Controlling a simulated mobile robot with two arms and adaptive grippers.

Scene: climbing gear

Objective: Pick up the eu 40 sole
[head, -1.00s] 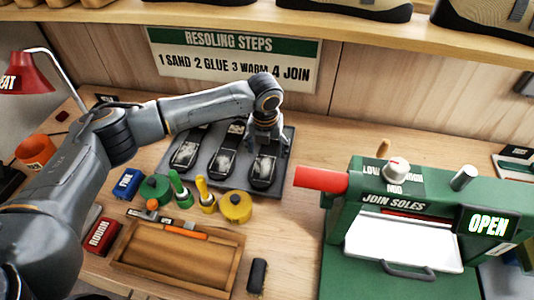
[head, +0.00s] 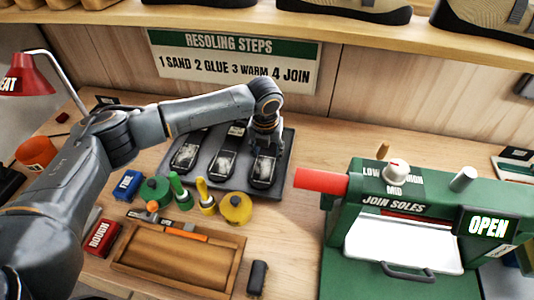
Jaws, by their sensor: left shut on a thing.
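Three dark soles with pale patches lie side by side on a grey tray (head: 235,189): a left sole (head: 187,154), a middle sole (head: 226,162) and a right sole (head: 265,168). Their size marks are too small to read. My left gripper (head: 266,147) points down over the far end of the right sole and is shut on it. The gripper hides that end. The sole still appears to lie on the tray. My right gripper is not in view.
A green press (head: 345,240) marked JOIN SOLES and OPEN stands at the right, its red handle (head: 320,181) reaching toward the tray. Glue pots and brushes (head: 235,208), a wooden tray (head: 180,262) and a black block (head: 257,277) stand in front. A shelf with shoes (head: 470,38) runs above.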

